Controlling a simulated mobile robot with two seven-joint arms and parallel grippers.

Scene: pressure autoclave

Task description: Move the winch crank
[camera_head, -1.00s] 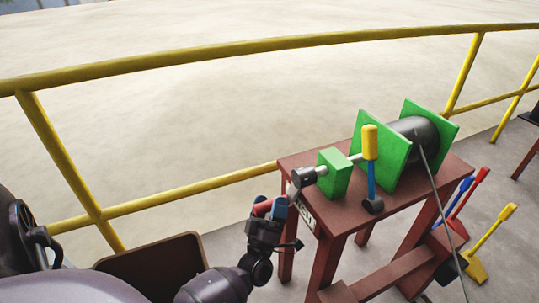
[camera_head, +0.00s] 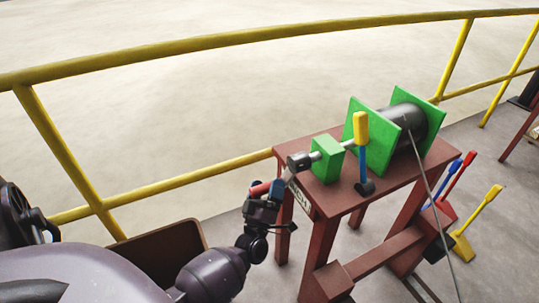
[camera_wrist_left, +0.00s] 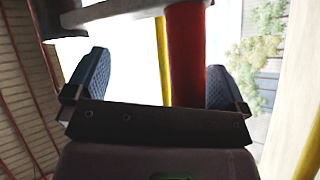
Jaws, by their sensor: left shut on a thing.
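The winch crank has a red handle (camera_head: 260,189) and a grey arm (camera_head: 289,175) that joins the left end of the winch shaft (camera_head: 299,161). My left gripper (camera_head: 266,193) is at the crank's lower left end and is shut on the red handle. In the left wrist view the red handle (camera_wrist_left: 186,55) runs between the two dark fingers, with the grey crank arm (camera_wrist_left: 120,12) across the top. The winch, with green plates (camera_head: 371,136) and a black drum (camera_head: 407,118), stands on a brown-red bench. My right gripper is not in view.
The bench (camera_head: 312,198) carries a lever with a yellow grip (camera_head: 361,129) to the right of the green block (camera_head: 327,159). A yellow railing (camera_head: 200,51) runs behind. A dark cable (camera_head: 432,190) drops from the drum. Coloured levers (camera_head: 482,215) stand at the right. A brown bin (camera_head: 165,250) is at lower left.

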